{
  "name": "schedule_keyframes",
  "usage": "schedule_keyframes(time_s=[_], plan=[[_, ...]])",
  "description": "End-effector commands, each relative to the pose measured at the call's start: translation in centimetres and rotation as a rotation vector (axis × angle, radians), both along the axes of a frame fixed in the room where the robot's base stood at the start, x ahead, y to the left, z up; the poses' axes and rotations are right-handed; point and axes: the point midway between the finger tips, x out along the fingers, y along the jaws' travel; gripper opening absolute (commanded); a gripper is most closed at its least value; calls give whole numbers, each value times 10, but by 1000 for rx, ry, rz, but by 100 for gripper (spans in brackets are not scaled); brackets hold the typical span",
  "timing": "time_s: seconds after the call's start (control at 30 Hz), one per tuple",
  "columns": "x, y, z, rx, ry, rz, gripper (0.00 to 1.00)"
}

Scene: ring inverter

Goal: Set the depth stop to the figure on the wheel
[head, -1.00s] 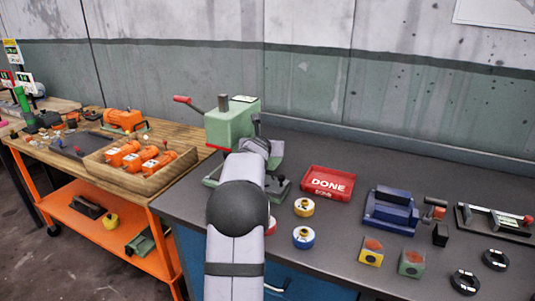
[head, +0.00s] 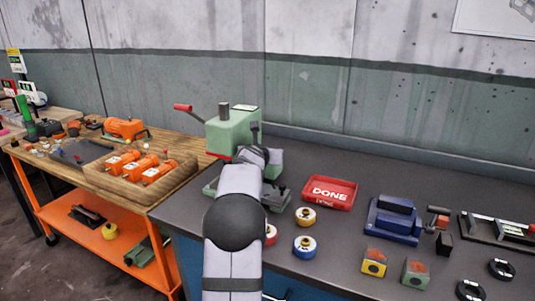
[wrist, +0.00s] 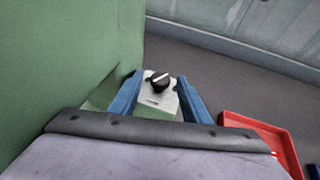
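The green press (head: 233,132) stands at the back left of the dark bench, with a red-tipped lever. In the wrist view, a black knob (wrist: 158,81) with a white pointer line sits on a pale block beside the green body (wrist: 60,60). I cannot read a scale by it. My gripper (wrist: 159,84) is open, its blue fingers apart on either side of the knob and block; contact cannot be told. In the head view my arm hides it. A yellow-rimmed wheel (head: 306,217), a blue one (head: 304,246) and a partly hidden red one (head: 270,235) lie in front; their figures are unreadable.
A red DONE tray (head: 344,204) lies right of the press. Further right are a blue vise (head: 393,222), two coloured blocks, black rings (head: 502,268) and a gauge fixture (head: 497,229). A wooden bench (head: 100,183) with orange motors adjoins on the left. The wall runs close behind.

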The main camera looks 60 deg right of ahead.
Motion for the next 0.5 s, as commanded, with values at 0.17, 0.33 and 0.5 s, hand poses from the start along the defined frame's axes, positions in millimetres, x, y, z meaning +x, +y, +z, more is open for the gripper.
schedule_keyframes(time_s=[0.17, 0.33, 0.5], plan=[[-1, 2, 0, 2, 1, 0, 43], [-3, 12, 4, 1, 0, 0, 43], [-7, 29, 12, -1, -1, 1, 43]])
